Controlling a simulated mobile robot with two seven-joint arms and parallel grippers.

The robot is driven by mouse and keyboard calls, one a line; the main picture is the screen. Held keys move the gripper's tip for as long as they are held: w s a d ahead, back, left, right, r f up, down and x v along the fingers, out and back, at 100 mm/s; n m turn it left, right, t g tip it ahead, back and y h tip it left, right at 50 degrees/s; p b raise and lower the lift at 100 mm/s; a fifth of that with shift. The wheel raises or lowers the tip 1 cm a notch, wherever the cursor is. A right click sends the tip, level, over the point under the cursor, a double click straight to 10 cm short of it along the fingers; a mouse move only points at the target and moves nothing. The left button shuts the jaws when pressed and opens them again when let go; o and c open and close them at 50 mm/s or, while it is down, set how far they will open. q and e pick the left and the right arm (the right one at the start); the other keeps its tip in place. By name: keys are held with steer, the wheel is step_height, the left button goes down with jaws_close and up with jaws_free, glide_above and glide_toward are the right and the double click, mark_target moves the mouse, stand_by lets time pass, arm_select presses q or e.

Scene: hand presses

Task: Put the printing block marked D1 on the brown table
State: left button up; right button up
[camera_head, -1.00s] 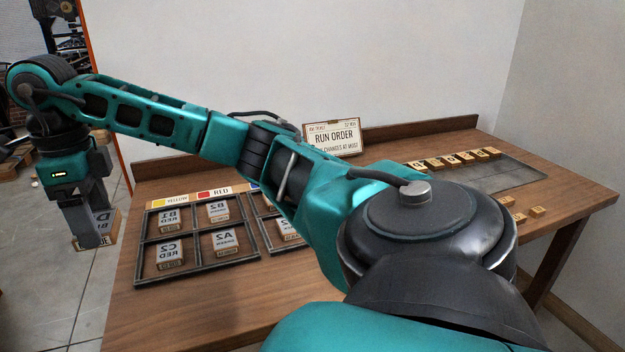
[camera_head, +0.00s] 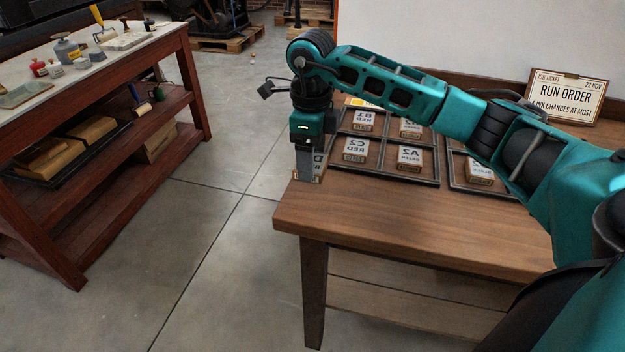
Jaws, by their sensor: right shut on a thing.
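My right arm reaches in from the right, and its right gripper (camera_head: 309,168) points down at the left edge of the brown table (camera_head: 400,218). It is shut on a printing block (camera_head: 319,163), mostly hidden by the fingers. A "D" and part of a second line show on the block; the digit is not readable. The block is at the table's left edge; I cannot tell whether it touches the top. My left gripper is not in view.
A dark divided tray (camera_head: 437,165) holds several blocks, such as B1, C2 and A2, right of the gripper. The RUN ORDER sign (camera_head: 565,95) stands behind. The table's front strip is clear. A reddish-brown bench (camera_head: 195,85) with ink supplies stands left, across bare floor.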

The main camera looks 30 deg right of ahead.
mark_target(312, 193)
steer(key=shift+f, duration=3.05)
steer(key=shift+b, duration=0.35)
steer(key=o, duration=1.1)
steer(key=shift+f, duration=0.1)
